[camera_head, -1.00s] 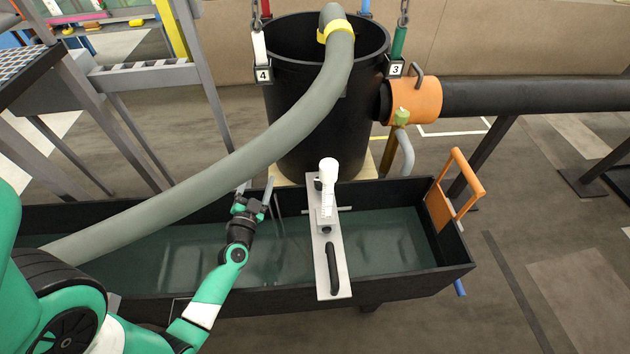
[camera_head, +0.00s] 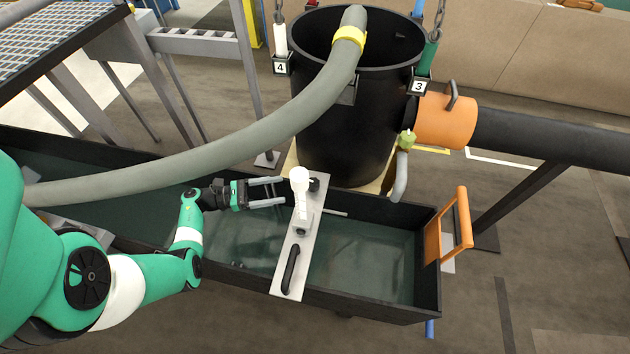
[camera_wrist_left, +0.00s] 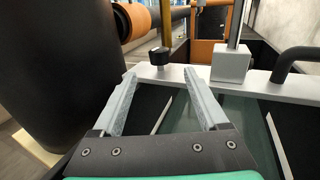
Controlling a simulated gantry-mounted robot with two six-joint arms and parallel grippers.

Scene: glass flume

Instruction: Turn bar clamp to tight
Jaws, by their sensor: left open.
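A pale bar (camera_head: 286,262) lies across the flume. It carries a white upright piece (camera_head: 300,190), a black handle (camera_head: 290,268) and a small black knob (camera_head: 314,184) at its far end, which looks like the bar clamp. In the left wrist view the black knob (camera_wrist_left: 160,56) stands on the bar beyond my fingertips, between them in the picture. My left gripper (camera_head: 281,191) is open and empty, left of the bar, its fingers pointing right towards it. It also shows in the left wrist view (camera_wrist_left: 160,76). The knob's setting cannot be read. My right gripper is out of view.
The black flume (camera_head: 385,308) holds water below the bar. A black tank (camera_head: 350,135) stands close behind, with a thick grey hose (camera_head: 215,160) passing over my arm's side. An orange gate handle (camera_head: 463,220) is at the right end. Space left of the bar is free.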

